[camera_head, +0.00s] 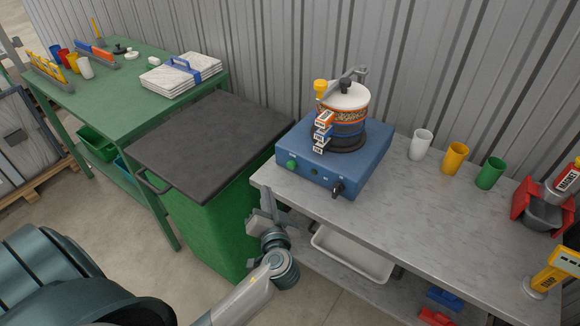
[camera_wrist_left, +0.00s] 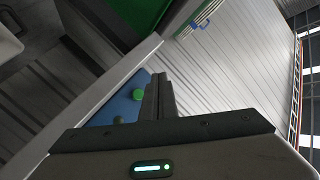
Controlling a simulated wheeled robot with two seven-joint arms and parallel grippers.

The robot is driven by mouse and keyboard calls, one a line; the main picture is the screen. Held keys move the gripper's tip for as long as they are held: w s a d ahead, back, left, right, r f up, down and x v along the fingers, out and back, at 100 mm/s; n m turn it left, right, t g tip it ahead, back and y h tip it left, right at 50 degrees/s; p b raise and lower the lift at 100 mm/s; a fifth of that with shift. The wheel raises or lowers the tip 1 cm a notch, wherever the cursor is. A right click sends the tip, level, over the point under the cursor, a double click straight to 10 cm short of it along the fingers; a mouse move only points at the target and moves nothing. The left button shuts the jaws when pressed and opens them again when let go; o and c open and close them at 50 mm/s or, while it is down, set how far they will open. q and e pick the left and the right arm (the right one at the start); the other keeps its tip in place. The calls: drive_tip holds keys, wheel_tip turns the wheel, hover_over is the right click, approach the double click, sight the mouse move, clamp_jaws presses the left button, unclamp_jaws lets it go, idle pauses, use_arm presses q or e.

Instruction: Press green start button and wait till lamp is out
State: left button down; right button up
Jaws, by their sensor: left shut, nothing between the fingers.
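The blue machine (camera_head: 372,170) stands on the grey worktop, with a round green start button (camera_head: 291,164) at the left of its front face. A small dot (camera_head: 314,172), perhaps the lamp, sits right of the button; I cannot tell whether it is lit. A black knob (camera_head: 337,188) is further right. My left gripper (camera_head: 263,197) is shut and empty, in front of the worktop's left corner, below and left of the button and apart from it. In the left wrist view the green button (camera_wrist_left: 137,94) shows just left of the shut fingertips (camera_wrist_left: 158,78). My right gripper is not in view.
A sieve stack with a white lid (camera_head: 345,97) stands on the machine. A green bin with a dark lid (camera_head: 210,140) is just left of my left gripper. White, yellow and green cups (camera_head: 455,158) stand right of the machine. A white tray (camera_head: 352,254) sits below.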

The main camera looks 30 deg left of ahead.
use_arm(q)
drive_tip(key=w, duration=0.6)
drive_tip(key=shift+d+f+b, duration=0.15)
drive_tip(key=shift+d+b, duration=0.1)
drive_tip(key=shift+b, duration=0.1)
drive_tip(key=shift+w+b, duration=0.35)
drive_tip(key=shift+w, duration=0.75)
drive_tip(key=shift+w+d+b, duration=0.15)
drive_tip(key=shift+w+b, duration=0.35)
drive_tip(key=shift+w, duration=0.45)
idle(2.0)
drive_tip(key=shift+s+r, duration=0.1)
drive_tip(key=shift+r, duration=0.1)
drive_tip(key=shift+s, duration=0.8)
drive_tip(key=shift+s+a+p, duration=0.15)
drive_tip(key=shift+s+p, duration=0.05)
drive_tip(key=shift+s, duration=1.1)
drive_tip(key=shift+s+a+p, duration=0.1)
drive_tip(key=shift+s+p, duration=0.1)
drive_tip(key=shift+s, duration=1.05)
